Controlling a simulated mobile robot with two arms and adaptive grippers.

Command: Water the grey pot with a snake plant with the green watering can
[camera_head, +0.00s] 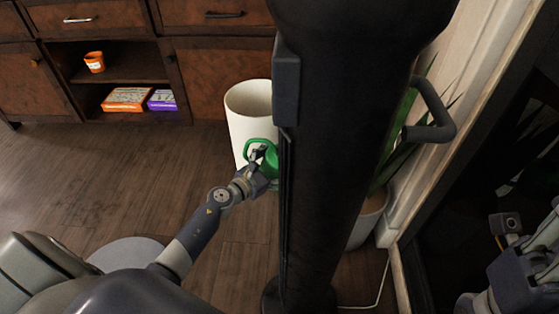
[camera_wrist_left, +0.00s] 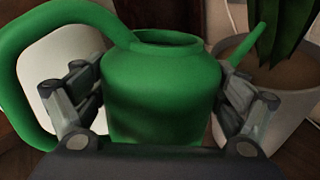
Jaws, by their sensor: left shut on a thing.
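The green watering can (camera_head: 271,160) is held in my left gripper (camera_head: 262,163), in front of a white bin. In the left wrist view, the can (camera_wrist_left: 160,95) sits upright between both fingers (camera_wrist_left: 160,105), with its big handle at the left and its spout at the right. The grey pot (camera_head: 368,222) stands on the floor to the right, with long green snake plant leaves (camera_head: 397,150). In the left wrist view, the pot (camera_wrist_left: 285,118) is behind the spout, with brown soil showing. A tall black shape hides part of the can and the pot. My right arm's end shows at the right edge, its fingers unclear.
The white bin (camera_head: 245,110) stands right behind the can. A wooden cabinet (camera_head: 220,65) with an orange cup (camera_head: 94,62) and boxes (camera_head: 127,99) is at the back. A thin white cord (camera_head: 375,298) lies near the pot. The wooden floor at the left is clear.

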